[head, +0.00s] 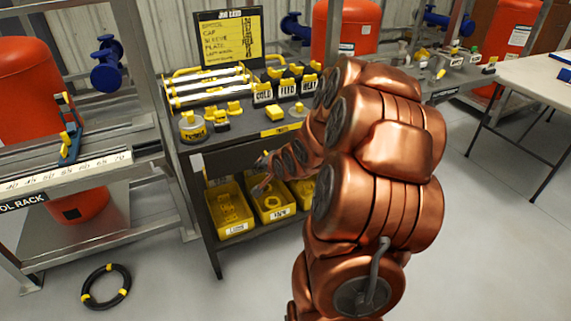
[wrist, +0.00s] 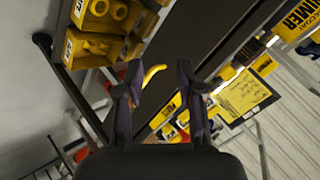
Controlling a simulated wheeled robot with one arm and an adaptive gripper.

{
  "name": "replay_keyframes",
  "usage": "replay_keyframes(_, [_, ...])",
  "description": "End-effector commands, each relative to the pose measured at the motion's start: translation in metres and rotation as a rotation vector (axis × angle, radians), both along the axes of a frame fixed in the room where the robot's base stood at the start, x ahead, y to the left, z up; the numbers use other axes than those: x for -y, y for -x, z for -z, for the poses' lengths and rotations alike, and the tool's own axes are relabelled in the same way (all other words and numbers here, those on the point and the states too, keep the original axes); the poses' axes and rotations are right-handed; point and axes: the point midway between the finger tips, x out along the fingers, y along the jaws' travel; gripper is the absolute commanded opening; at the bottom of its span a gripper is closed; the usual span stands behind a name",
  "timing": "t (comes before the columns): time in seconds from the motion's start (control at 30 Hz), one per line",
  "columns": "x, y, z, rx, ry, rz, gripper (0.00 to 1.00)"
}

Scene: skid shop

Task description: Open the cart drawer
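The dark cart (head: 215,240) stands at the centre of the head view. Its dark front band (head: 235,152), below the top's edge, appears closed; I cannot make out a clear drawer outline. In the wrist view a dark panel (wrist: 215,40) runs diagonally beyond the fingers. My gripper (head: 263,174) is at the cart's front, above the yellow bins, partly hidden by my copper arm. In the wrist view its fingers (wrist: 158,78) are apart. A curved yellow piece (wrist: 153,75), perhaps a handle, shows between them, nearer the left finger; contact cannot be told.
Yellow bins (head: 232,212) sit on the cart's lower shelf. Tools, containers and a job board (head: 228,38) are on top. A steel rack (head: 150,120) stands close on the left. A black ring (head: 106,286) lies on the floor. A white table (head: 520,78) is at right.

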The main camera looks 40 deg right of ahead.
Motion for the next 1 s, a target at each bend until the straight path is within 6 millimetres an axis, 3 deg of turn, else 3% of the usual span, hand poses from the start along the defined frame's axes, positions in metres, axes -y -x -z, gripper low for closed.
replay_keyframes(0.03, [0.019,-0.002,0.023,0.066,-0.046,0.054,0.37])
replay_keyframes(0.1, [0.042,-0.006,0.032,0.174,-0.105,0.116,0.37])
replay_keyframes(0.3, [0.094,-0.004,0.047,0.444,-0.256,0.253,0.37])
replay_keyframes(0.4, [0.111,0.001,0.047,0.537,-0.306,0.291,0.37])
replay_keyframes(0.67, [0.125,0.000,0.047,0.615,-0.352,0.317,0.37])
replay_keyframes(1.0, [0.137,-0.042,0.056,0.610,-0.349,0.313,0.37])
